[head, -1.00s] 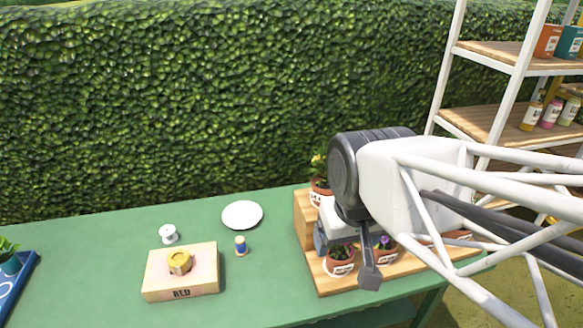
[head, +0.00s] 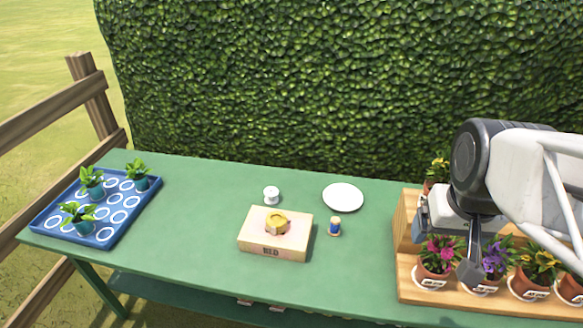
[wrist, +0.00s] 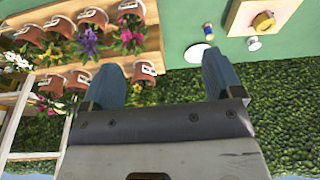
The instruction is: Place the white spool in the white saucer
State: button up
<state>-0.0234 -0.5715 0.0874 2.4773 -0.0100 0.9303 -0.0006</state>
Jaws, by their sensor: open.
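The white spool (head: 271,195) stands on the green table behind a box, left of the white saucer (head: 343,197). The saucer is a flat round dish and looks empty. In the wrist view the spool (wrist: 254,43) is at the upper right, and the saucer (wrist: 198,53) is partly hidden by one finger. My gripper (wrist: 160,74) is open and empty, its two blue-grey fingers wide apart. In the head view it hangs by the wooden plant stand, well right of the spool and saucer.
A box (head: 274,246) with a yellow object on top stands in front of the spool. A small blue spool (head: 334,227) stands in front of the saucer. Flower pots (head: 436,268) fill the wooden stand (head: 406,290). A blue tray (head: 104,233) holds seedlings at left.

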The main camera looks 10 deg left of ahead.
jog(key=w+a+f+n, duration=0.1)
jog(key=w+a, duration=0.2)
jog(key=w, duration=0.5)
jog(key=w+a+n, duration=0.1)
jog(key=w+a, duration=0.3)
jog(key=w, duration=0.3)
jog(key=n+g, duration=0.3)
jog(key=n, duration=0.4)
send_over(271, 191)
jog(key=f, duration=2.8)
jog(key=shift+s+d+f, duration=0.15)
jog(key=shift+d+f, duration=0.05)
jog(key=shift+f, duration=0.15)
jog(key=shift+a+f, duration=0.15)
jog(key=shift+a, duration=0.05)
jog(key=shift+f, duration=0.15)
jog(key=shift+f, duration=1.15)
jog(key=shift+f, duration=0.15)
